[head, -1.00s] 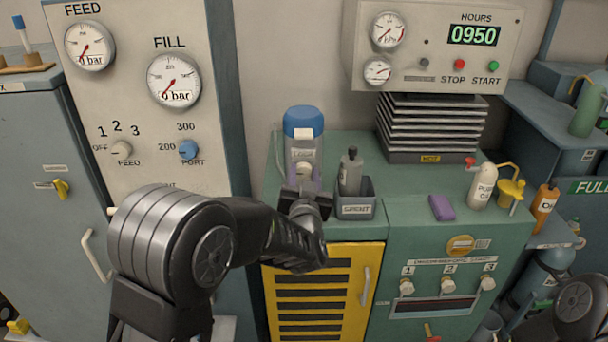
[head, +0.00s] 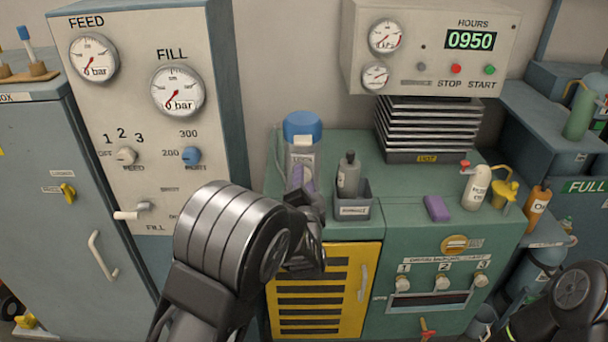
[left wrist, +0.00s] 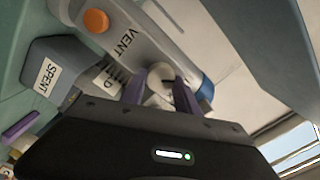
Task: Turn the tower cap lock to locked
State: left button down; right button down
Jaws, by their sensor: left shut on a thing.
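The filter tower (head: 303,150) is a clear-grey cylinder with a blue cap (head: 303,126), standing upright at the left of the green bench. My left gripper (head: 301,179) is at its front, its purple fingertips closed around a small pale lock knob. In the left wrist view the round white knob (left wrist: 160,74) sits between the two fingers of my left gripper (left wrist: 160,92), with a dark mark on its face. The blue cap (left wrist: 206,90) shows behind the right finger. The knob's exact setting is hard to read. My right gripper is out of view.
A grey bin labelled SPENT (left wrist: 48,77) with a grey bottle (head: 348,176) stands just right of the tower. A purple block (head: 437,208) and a white bottle (head: 476,187) are farther right. The gauge panel (head: 160,50) rises close on the left.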

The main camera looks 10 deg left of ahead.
pick_arm(q)
jog(key=m+p, duration=0.3)
jog(key=m, duration=0.5)
jog(key=shift+f, duration=0.15)
jog(key=shift+m, duration=0.3)
jog(key=c, duration=0.9)
grip_release()
jog(key=shift+d, duration=0.1)
